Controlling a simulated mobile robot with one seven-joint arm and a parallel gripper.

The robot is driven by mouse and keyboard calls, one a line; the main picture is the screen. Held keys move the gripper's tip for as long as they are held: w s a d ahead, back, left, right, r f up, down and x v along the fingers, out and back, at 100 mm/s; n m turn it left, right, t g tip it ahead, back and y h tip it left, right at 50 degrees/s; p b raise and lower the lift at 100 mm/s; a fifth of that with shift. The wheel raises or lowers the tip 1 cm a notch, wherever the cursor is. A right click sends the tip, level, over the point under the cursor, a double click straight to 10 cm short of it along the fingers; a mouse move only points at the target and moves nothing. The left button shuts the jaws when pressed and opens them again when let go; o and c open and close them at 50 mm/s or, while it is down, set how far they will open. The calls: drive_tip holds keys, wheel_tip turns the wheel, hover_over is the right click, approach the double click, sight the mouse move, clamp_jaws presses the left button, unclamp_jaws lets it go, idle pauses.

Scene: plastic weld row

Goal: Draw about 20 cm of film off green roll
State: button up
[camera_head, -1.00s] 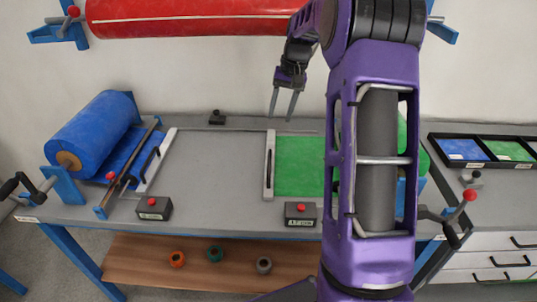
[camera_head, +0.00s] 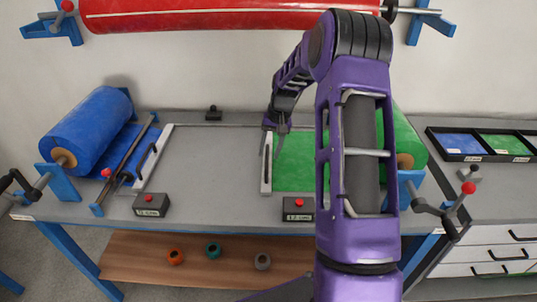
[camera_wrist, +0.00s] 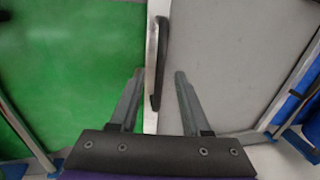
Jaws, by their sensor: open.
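The green roll (camera_head: 411,143) lies at the right of the bench, partly hidden behind my arm. Its green film (camera_head: 300,165) stretches left across the bench to a pale bar (camera_head: 266,184) with a black handle. My gripper (camera_head: 275,155) is over this bar, its open fingers pointing down. In the wrist view, the black handle (camera_wrist: 161,65) stands between the open fingertips (camera_wrist: 159,74), with green film (camera_wrist: 70,70) to the left and bare grey bench to the right. I see no finger closed on the handle; the height gap is unclear.
A blue roll (camera_head: 93,130) with its own film and bar stands at the left. Two dark boxes with red buttons (camera_head: 151,204) (camera_head: 298,208) sit along the front edge. A red roll (camera_head: 230,14) hangs above. Bare bench (camera_head: 210,160) lies left of the green film.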

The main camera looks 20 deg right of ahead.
drive_tip(key=shift+w+a+f, duration=0.1)
drive_tip(key=shift+a+f, duration=0.1)
drive_tip(key=shift+f, duration=0.65)
drive_tip(key=shift+c, duration=0.3)
clamp_jaws()
idle(0.6)
